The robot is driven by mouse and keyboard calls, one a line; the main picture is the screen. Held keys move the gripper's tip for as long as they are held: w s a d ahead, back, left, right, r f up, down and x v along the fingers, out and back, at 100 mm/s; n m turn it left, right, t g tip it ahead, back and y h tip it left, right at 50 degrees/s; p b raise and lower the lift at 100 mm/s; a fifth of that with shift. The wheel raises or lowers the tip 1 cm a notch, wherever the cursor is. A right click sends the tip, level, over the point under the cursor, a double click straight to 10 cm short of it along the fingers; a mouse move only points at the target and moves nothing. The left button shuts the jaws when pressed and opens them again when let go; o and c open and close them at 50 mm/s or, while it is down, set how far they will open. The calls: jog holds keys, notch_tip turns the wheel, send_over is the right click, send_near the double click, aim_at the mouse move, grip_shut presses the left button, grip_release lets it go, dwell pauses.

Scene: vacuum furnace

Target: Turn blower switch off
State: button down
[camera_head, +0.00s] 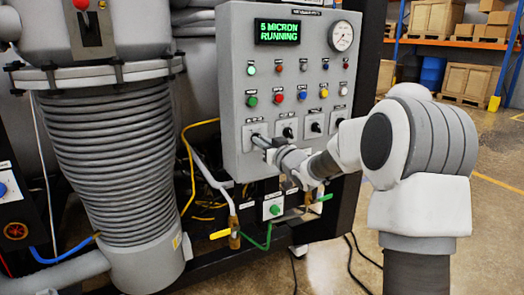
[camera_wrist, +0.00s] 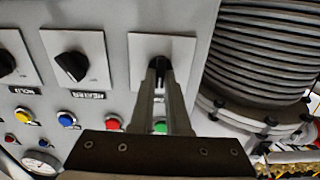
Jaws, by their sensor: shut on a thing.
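The switch in my grip is the leftmost of the row of black rotary switches on the grey control panel in the head view, with its white plate (camera_head: 248,131) showing. Its label is too small or hidden to read, so I cannot confirm it is the blower switch. The wrist view is upside down and shows the same switch plate (camera_wrist: 180,46) at the right of the row. My gripper (camera_head: 261,141) is shut on its black knob, and the fingers (camera_wrist: 158,74) flank the knob in the wrist view. The knob's exact angle is mostly hidden.
Another rotary switch (camera_wrist: 72,66) sits close beside the gripped one. Coloured buttons and a display (camera_head: 280,32) reading "5 MICRON RUNNING" are above on the panel. A ribbed grey column (camera_head: 110,150) stands to the left. Pipes and valves run below the panel.

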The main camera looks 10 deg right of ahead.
jog(key=n+b, duration=0.4)
jog(key=n, duration=0.2)
jog(key=shift+a+b, duration=0.1)
jog(key=shift+b, duration=0.2)
dwell(0.4)
jog(key=c, duration=0.9)
grip_release()
jog(key=p+v, duration=0.2)
jog(key=v, duration=1.5)
jog(key=shift+s, duration=0.25)
